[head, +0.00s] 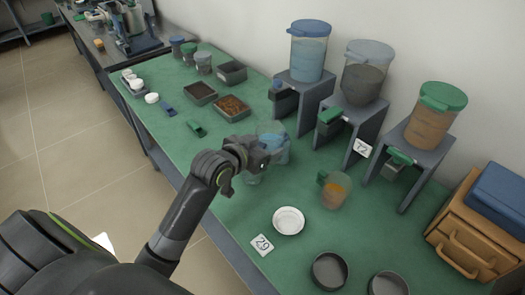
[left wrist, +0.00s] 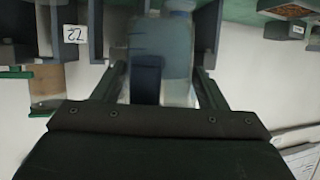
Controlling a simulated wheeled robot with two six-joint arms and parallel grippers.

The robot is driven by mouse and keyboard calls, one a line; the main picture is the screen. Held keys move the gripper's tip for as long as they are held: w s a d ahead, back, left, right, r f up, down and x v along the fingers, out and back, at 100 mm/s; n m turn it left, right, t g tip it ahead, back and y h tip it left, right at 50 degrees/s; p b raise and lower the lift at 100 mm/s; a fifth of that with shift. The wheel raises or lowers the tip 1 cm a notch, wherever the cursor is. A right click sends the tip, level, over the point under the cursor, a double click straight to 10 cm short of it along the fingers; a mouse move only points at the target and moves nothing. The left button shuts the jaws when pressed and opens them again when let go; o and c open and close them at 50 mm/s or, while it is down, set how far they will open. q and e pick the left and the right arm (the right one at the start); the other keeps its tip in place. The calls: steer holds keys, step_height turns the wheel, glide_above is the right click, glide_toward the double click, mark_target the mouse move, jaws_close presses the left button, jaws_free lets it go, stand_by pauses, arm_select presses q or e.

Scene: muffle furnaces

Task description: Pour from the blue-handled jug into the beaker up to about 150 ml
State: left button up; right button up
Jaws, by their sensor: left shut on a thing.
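The blue-handled jug (head: 274,134) is a clear vessel with bluish contents, in the middle of the green bench. My left gripper (head: 264,157) is shut on it and partly hides it. In the left wrist view the jug (left wrist: 178,45) stands between the two fingers of the gripper (left wrist: 160,80), with its dark blue handle (left wrist: 147,78) toward the camera. A clear vessel (head: 251,180), perhaps the beaker, shows just below the gripper and is mostly hidden. Its level and marks cannot be read. My right gripper is not in view.
A green-handled jug (head: 335,191) with orange contents stands to the right, near a white dish (head: 288,220) and a tag marked 29 (head: 262,245). Three hoppers on grey stands (head: 299,99) line the wall. Dark round pans (head: 329,271) lie at the front edge.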

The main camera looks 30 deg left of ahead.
arm_select(q)
steer(key=shift+f+b, duration=0.6)
steer(key=shift+b, duration=0.15)
step_height(320, 180, down, 3)
steer(key=b, duration=0.3)
steer(key=shift+d+r+n+h+b, duration=0.2)
steer(key=shift+r+n+h+b, duration=0.2)
steer(key=shift+n, duration=0.1)
steer(key=shift+r+p, duration=0.15)
steer(key=shift+p, duration=0.6)
steer(key=shift+s+d+n+h+p, duration=0.1)
steer(key=shift+d+n+h+p, duration=0.1)
steer(key=shift+n+h+p, duration=0.35)
